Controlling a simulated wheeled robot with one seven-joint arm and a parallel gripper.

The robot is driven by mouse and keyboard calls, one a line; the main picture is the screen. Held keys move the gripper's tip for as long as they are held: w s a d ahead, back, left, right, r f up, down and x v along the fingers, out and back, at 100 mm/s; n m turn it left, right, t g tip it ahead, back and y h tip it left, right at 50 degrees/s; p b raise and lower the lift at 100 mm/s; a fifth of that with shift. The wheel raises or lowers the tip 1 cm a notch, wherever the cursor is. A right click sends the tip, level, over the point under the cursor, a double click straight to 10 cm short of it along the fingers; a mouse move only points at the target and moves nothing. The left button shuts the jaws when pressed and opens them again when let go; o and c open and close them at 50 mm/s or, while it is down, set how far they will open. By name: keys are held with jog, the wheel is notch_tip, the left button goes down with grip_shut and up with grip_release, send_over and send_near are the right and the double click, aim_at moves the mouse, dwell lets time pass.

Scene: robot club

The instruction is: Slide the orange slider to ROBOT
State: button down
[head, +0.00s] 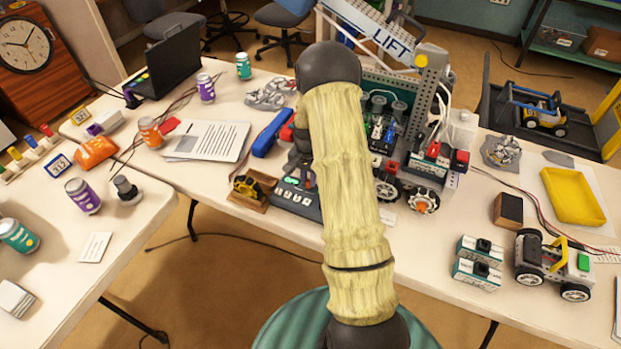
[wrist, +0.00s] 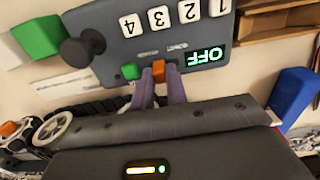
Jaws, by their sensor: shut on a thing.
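A dark grey control panel (wrist: 130,45) fills the top of the wrist view. It shows upside down, with white number keys and a lit display (wrist: 206,56) that reads OFF. The orange slider (wrist: 159,70) stands at the panel's edge, beside a green button (wrist: 129,71). My gripper (wrist: 160,80) has its two purple-grey fingers shut on the slider. Small print near the slider is too small to read. In the head view the panel (head: 297,203) lies on the table, partly behind my arm, which hides the slider.
In the head view, a brown wooden holder (head: 252,190) stands left of the panel and a blue case (head: 272,133) lies behind it. A wheeled robot (head: 421,199) is to the right. A lift structure (head: 390,35) rises behind. Several cans and a laptop (head: 168,65) are farther left.

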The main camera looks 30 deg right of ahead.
aim_at(302, 186)
jog(key=shift+w+a, duration=0.65)
jog(key=shift+w, duration=0.15)
jog(key=c, duration=1.4)
grip_release()
jog(key=shift+w+a, duration=0.1)
notch_tip(302, 186, up, 18)
jog(key=shift+f+b, duration=0.25)
jog(key=shift+b, duration=0.05)
